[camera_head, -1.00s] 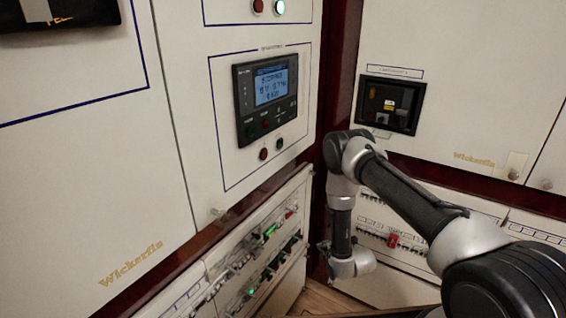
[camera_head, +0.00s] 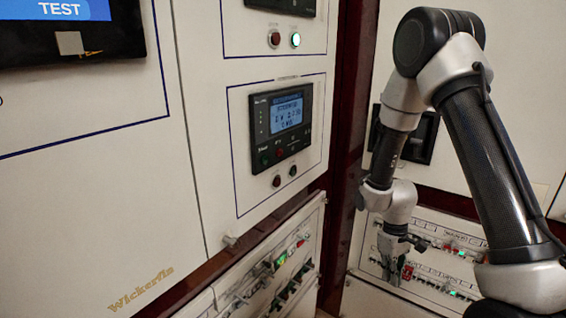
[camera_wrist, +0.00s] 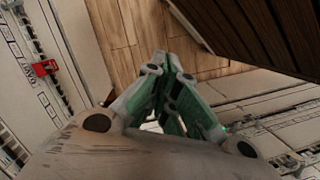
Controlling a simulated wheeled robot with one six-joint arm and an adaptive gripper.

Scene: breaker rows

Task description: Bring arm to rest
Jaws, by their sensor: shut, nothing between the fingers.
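My gripper (camera_head: 392,272) hangs low at the end of my bent arm, in front of the lower breaker panel at the right in the head view. In the wrist view my gripper (camera_wrist: 168,62) shows its green-padded fingers closed together with nothing between them. The fingers point toward the wooden floor (camera_wrist: 130,30). My arm's elbow is raised high at the upper right of the head view. The gap between my gripper and the panel face cannot be judged exactly.
Breaker rows (camera_head: 285,275) with green lights run along the left cabinet's lower part. A red breaker piece (camera_wrist: 40,69) shows at the left in the wrist view. A controller display (camera_head: 283,125) is on the left cabinet. A dark slatted wooden thing (camera_wrist: 265,35) stands at upper right.

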